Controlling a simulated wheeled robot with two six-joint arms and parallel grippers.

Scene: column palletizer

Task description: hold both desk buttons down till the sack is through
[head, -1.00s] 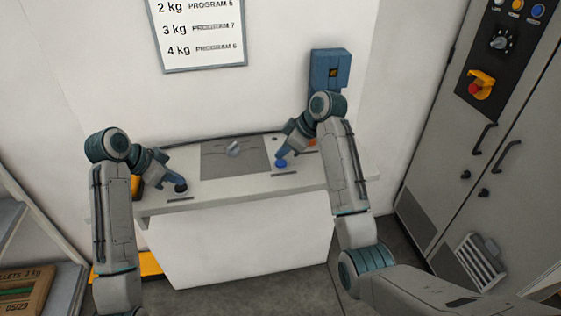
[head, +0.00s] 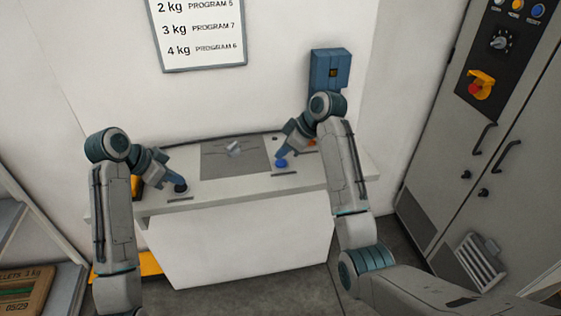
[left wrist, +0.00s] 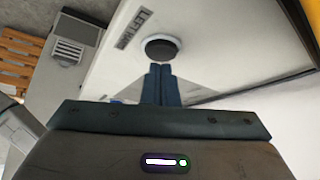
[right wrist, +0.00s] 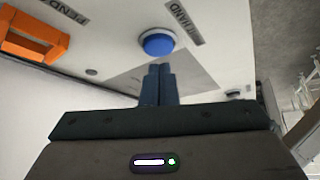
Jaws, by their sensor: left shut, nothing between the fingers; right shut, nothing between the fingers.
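The left desk button, black in a pale ring (left wrist: 161,49), is on the left of the desk; it also shows in the head view (head: 181,189). My left gripper (left wrist: 160,68) is shut and empty, its tips at the button's edge in the picture. The right button, blue in a white ring (right wrist: 158,44), is on the right of the desk and also shows in the head view (head: 281,164). My right gripper (right wrist: 160,68) is shut and empty, its tips just short of the blue cap in the picture. I cannot tell whether either button is touched or pressed. I cannot make out a sack.
The pale desk (head: 245,191) has a grey plate (head: 222,164) between the buttons with a small pale thing (head: 233,146) on it. A blue box (head: 330,66) and a program sign (head: 200,35) hang on the wall. A grey cabinet (head: 430,190) stands right.

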